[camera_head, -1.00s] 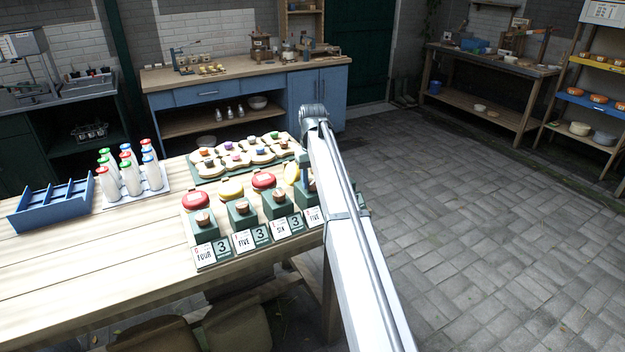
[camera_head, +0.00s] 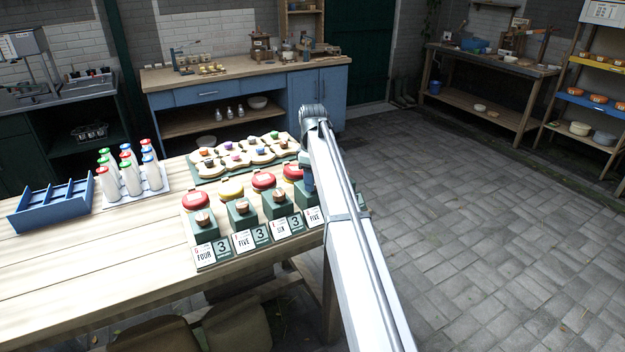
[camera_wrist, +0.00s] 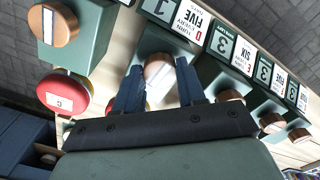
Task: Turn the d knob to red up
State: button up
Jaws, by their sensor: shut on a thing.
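The d knob (camera_wrist: 154,68) is a round wooden knob on a green block, with a D FIVE card (camera_wrist: 196,22) beside it in the wrist view. My gripper (camera_wrist: 160,82) has its two blue fingers closed around this knob. In the head view the arm hides the knob and most of the gripper. The disc of the fourth station from the left (camera_head: 292,171) shows red on top there, partly covered by the arm. The d disc is mostly hidden behind the gripper in the wrist view.
Similar stations stand to the left, with a red disc (camera_head: 196,201), a yellow disc (camera_head: 231,189) and another red disc (camera_head: 263,181). In the wrist view a neighbouring knob (camera_wrist: 54,24) and red disc (camera_wrist: 64,91) are close on the left. Bottles (camera_head: 130,178) and a blue rack (camera_head: 52,207) stand further left.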

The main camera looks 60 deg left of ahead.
jog(key=shift+n, duration=0.6)
jog(key=o, duration=1.1)
jog(key=shift+c, duration=0.2)
notch_tip(320, 180, up, 14)
jog(key=shift+f, duration=0.1)
dwell(0.5)
